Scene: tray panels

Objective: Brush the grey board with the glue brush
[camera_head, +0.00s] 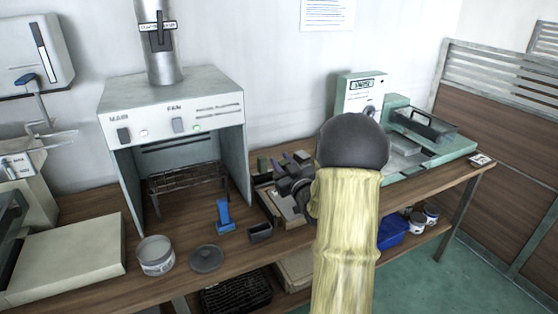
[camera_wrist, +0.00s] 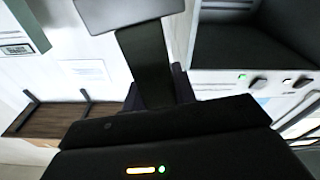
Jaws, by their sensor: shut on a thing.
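My gripper (camera_head: 290,187) hangs over a low tray at the middle of the bench in the head view, its fingers pointing left. The brush is hard to make out in the head view. A pale flat panel (camera_head: 288,207) lies in the tray, partly hidden by my gripper and arm; I cannot tell if it is the grey board. An open grey-white pot (camera_head: 156,255) stands front left.
A dark lid (camera_head: 206,259), a blue tool (camera_head: 224,214) and a small dark box (camera_head: 260,232) are left of the tray. A fume hood (camera_head: 180,103) with a wire rack is behind. A green machine (camera_head: 430,135) stands right. Bare bench shows around the lid.

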